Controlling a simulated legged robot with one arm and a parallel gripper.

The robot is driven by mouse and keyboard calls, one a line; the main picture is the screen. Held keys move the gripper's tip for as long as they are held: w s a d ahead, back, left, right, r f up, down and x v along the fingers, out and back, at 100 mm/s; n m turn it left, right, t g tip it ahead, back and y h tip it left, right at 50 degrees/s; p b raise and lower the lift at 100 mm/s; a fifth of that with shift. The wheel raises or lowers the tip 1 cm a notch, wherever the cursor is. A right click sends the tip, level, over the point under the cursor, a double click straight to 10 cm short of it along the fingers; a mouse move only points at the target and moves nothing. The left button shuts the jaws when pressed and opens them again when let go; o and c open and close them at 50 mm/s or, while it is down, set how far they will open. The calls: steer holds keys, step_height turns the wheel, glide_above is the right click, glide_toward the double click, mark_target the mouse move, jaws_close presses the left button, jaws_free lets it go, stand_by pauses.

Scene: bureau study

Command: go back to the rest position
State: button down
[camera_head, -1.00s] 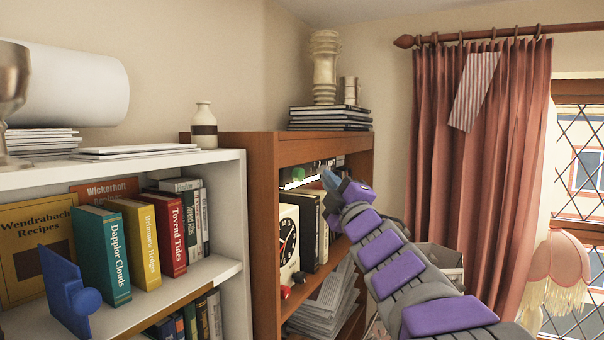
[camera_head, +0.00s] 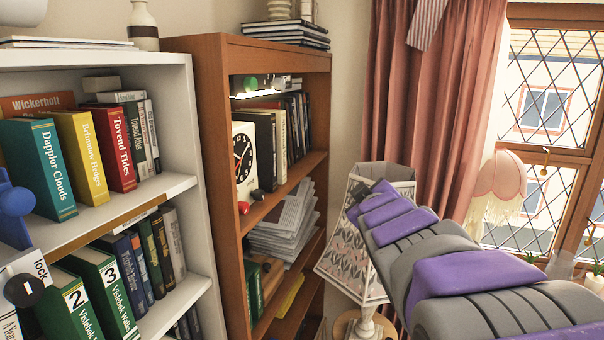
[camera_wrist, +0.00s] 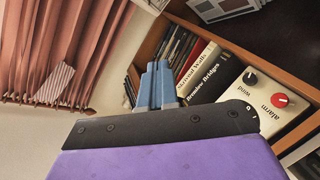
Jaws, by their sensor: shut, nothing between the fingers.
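My gripper (camera_wrist: 157,84) shows in the wrist view with its blue fingers together and nothing between them. In the head view my purple and grey arm reaches in from the lower right. Its far end is in front of the lamp, right of the brown bookcase (camera_head: 205,75) and apart from its shelves. The fingers cannot be made out there. In the wrist view, books (camera_wrist: 205,72) and a cream alarm clock (camera_wrist: 260,95) with a red knob lie beyond the fingers.
The patterned lamp (camera_head: 345,262) stands close beside my arm. The brown bookcase holds a clock (camera_head: 243,160), books and stacked papers (camera_head: 285,228). A white bookcase (camera_head: 195,120) is at left. Red curtains (camera_head: 430,100) and a window (camera_head: 545,110) are behind.

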steer(key=s+d+f+m+g+h+b, duration=0.1)
steer(key=s+d+f+m+g+b, duration=0.2)
steer(key=s+f, duration=0.75)
steer(key=s+d+f+m+g+h+b, duration=0.1)
steer(key=s+d+f+m+g+b, duration=0.15)
steer(key=s+f+g, duration=0.75)
steer(key=s+a+f+m+g+y+b, duration=0.1)
steer(key=s+a+f+g+b, duration=0.1)
steer(key=s+f, duration=0.6)
steer(key=s+a+f+m+g+y+b, duration=0.1)
steer(key=s+a+f+m+g+b, duration=0.1)
steer(key=s+f, duration=0.7)
steer(key=s, duration=0.6)
steer(key=shift+s+g, duration=0.3)
steer(key=shift+s, duration=0.1)
steer(key=c, duration=1.9)
jaws_free()
steer(key=shift+a+f, duration=0.1)
